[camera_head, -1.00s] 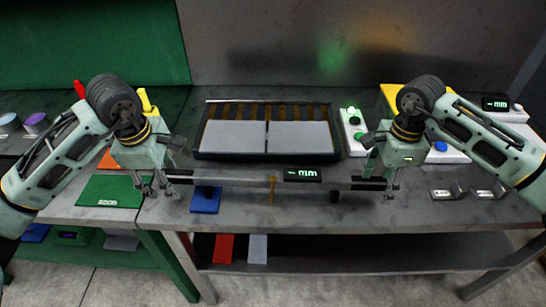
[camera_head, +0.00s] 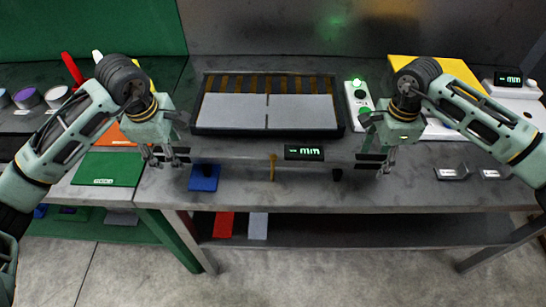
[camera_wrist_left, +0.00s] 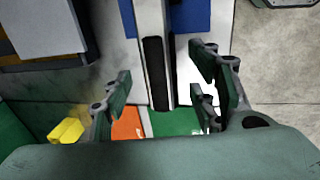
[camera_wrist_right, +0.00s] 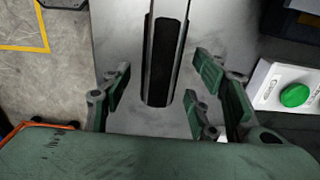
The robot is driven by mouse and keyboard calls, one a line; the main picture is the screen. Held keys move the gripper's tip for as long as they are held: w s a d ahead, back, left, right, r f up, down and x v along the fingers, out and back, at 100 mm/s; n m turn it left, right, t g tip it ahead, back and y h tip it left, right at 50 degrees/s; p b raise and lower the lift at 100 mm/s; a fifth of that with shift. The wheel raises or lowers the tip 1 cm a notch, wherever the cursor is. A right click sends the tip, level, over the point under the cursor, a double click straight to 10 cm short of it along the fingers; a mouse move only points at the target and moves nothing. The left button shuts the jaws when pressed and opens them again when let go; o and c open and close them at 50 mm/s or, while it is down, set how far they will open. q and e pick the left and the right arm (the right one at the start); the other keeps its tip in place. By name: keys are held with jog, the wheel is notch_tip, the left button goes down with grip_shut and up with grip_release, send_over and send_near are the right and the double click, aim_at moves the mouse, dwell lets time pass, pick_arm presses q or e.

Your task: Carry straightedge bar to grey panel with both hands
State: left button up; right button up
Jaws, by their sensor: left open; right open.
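The straightedge bar is long, narrow and grey with dark sections near its ends; it lies crosswise along the front of the bench in the head view. Its left end (camera_wrist_left: 157,72) reaches between the spread fingers of my left gripper (camera_head: 166,157). Its right end (camera_wrist_right: 161,62) reaches between the spread fingers of my right gripper (camera_head: 376,160). Both grippers are open, with gaps between fingers and bar in the wrist views. The grey panel (camera_head: 237,108) lies behind the bar in a dark tray, with a similar panel (camera_head: 301,111) on its right.
The tray (camera_head: 338,118) has a raised dark rim. A blue pad (camera_head: 204,180) and an orange post (camera_head: 272,168) are at the bar. A green button box (camera_head: 357,100) is right of the tray, a green mat (camera_head: 108,169) at left.

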pick_arm(q)
jog(key=shift+w+f, duration=0.15)
jog(key=shift+f, duration=0.7)
jog(key=shift+w+f, duration=0.15)
jog(key=shift+f, duration=0.7)
pick_arm(e)
jog(key=shift+f, duration=1.7)
pick_arm(q)
jog(key=shift+c, duration=0.5)
pick_arm(e)
jog(key=shift+c, duration=0.6)
pick_arm(q)
grip_shut()
pick_arm(e)
grip_shut()
pick_arm(q)
jog(key=shift+r, duration=0.1)
